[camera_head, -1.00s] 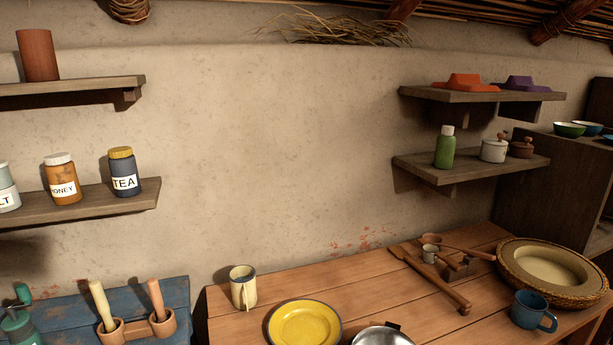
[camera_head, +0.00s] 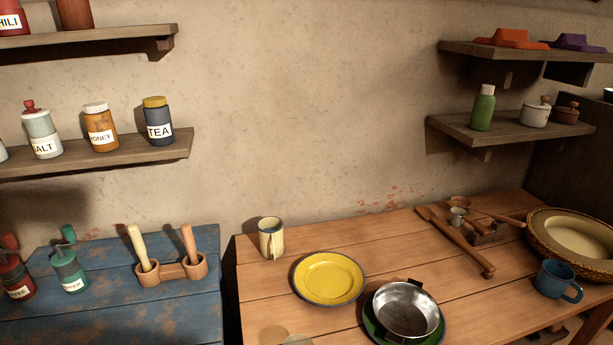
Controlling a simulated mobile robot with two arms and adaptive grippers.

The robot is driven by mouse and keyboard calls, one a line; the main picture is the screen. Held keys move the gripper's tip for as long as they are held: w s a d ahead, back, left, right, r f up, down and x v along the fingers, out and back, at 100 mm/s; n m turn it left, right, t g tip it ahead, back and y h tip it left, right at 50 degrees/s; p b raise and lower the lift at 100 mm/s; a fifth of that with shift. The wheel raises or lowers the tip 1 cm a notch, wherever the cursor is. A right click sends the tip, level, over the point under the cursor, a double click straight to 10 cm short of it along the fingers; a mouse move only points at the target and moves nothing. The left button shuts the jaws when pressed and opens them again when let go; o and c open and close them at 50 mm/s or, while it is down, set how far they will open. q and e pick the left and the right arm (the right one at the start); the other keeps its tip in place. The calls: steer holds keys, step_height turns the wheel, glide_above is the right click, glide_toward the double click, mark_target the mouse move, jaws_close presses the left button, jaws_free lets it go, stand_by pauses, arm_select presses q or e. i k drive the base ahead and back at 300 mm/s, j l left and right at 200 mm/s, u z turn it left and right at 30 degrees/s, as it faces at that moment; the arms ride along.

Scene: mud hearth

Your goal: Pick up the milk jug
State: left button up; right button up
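A cream jug-like vessel with a handle and a dark rim (camera_head: 271,240) stands upright near the back left corner of the wooden table (camera_head: 400,245). I see no label on it, so I cannot tell for sure that it is the milk jug. Neither of my grippers is in view.
A yellow plate (camera_head: 329,278) lies right of the cream vessel. A metal pan (camera_head: 406,309), a wooden beater (camera_head: 457,243), a blue mug (camera_head: 557,279) and a woven basket (camera_head: 540,255) are farther right. A blue table (camera_head: 100,315) with a double mortar (camera_head: 170,270) stands left.

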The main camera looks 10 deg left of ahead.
mark_target(270, 229)
steer(key=l+u, duration=0.15)
steer(key=u, duration=0.25)
steer(key=l+u, duration=0.15)
steer(key=u, duration=0.2)
steer(key=l+u, duration=0.15)
steer(key=u, duration=0.25)
steer(key=l+u, duration=0.15)
steer(key=u, duration=0.25)
